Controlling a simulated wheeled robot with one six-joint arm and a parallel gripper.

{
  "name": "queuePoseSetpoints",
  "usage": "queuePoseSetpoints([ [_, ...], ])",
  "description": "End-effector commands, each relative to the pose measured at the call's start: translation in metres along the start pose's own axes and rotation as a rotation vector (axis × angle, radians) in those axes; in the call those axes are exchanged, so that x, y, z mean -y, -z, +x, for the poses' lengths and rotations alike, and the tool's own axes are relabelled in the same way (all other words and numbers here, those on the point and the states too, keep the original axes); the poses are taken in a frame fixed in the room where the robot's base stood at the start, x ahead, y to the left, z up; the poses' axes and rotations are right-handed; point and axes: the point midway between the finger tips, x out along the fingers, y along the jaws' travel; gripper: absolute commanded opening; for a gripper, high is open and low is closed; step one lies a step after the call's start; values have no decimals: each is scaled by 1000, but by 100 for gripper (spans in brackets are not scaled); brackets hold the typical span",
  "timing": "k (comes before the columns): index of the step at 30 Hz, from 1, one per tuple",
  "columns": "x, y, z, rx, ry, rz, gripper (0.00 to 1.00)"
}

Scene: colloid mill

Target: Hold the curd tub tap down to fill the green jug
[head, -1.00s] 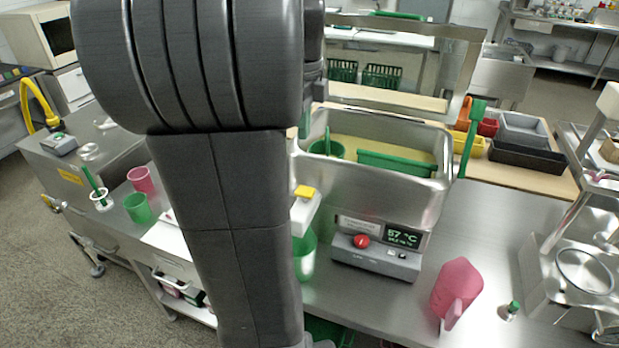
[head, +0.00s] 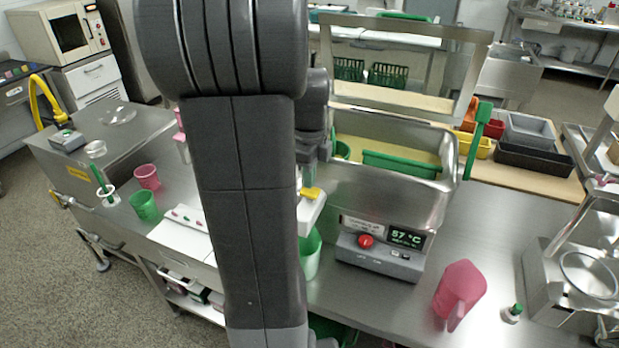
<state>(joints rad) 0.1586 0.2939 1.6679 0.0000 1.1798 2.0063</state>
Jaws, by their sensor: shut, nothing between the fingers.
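The curd tub (head: 400,140) is a steel vat with pale yellow contents and a raised lid. Its tap has a yellow lever (head: 313,193) on a white body at the tub's left front corner. The green jug (head: 311,258) stands below the tap, its left side hidden by my arm; its fill level cannot be seen. My gripper (head: 308,162) is shut and empty, just above the yellow lever and partly hidden by my own arm. I cannot tell whether it touches the lever.
A control box (head: 380,255) reading 57 °C is on the tub's front. A pink jug (head: 459,292) and a small green-capped bottle (head: 512,313) stand to the right. Green (head: 144,206) and pink (head: 146,177) cups stand at left. The steel counter between box and pink jug is clear.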

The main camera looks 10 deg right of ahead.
Motion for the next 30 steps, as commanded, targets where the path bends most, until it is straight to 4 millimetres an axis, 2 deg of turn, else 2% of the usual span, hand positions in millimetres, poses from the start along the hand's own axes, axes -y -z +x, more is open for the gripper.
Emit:
queuePoseSetpoints([
  [5, 0, 0, 10, 0, -1, 0, 0],
  [15, 0, 0, 12, 0, 0, 0, 0],
  [22, 0, 0, 35, 0, -1, 0, 0],
  [30, -2, 0, 39, -2, -12, 1, 0],
])
